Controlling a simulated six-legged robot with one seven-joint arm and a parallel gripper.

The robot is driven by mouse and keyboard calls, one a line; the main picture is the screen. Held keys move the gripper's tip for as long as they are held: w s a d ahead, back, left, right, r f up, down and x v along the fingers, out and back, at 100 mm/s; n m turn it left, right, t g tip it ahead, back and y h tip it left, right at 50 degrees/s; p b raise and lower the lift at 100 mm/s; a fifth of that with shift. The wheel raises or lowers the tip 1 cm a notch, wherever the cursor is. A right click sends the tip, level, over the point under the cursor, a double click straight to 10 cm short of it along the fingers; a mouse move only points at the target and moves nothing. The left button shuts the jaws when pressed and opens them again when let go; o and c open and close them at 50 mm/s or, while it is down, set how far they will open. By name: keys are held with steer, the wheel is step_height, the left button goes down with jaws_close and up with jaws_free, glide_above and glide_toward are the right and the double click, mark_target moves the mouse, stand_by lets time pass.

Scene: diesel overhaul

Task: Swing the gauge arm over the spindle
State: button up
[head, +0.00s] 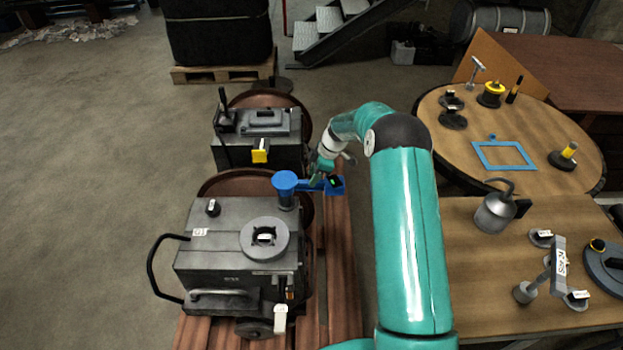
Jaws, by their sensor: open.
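A blue arm (309,186), which looks like the gauge arm, has a round blue head (286,182) at its left end, beside the far edge of the nearer dark grey machine (212,240). A round grey disc (264,238) with a dark, labelled centre lies on top of that machine; this may be the spindle. The blue head stands beyond the disc and slightly to its right, apart from it. My gripper (320,180) is open at the right part of the blue arm. My wrist partly hides the fingers, and I cannot tell whether they touch it.
A second dark machine (258,150) with a yellow tag stands behind. A round wooden table (440,130) with tools and a blue frame (503,156) is on the right. A wooden bench (500,290) nearer me holds an oil can (495,212). The floor at left is clear.

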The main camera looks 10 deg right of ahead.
steer(key=shift+x, duration=1.1)
steer(key=shift+c, duration=0.4)
jaws_close()
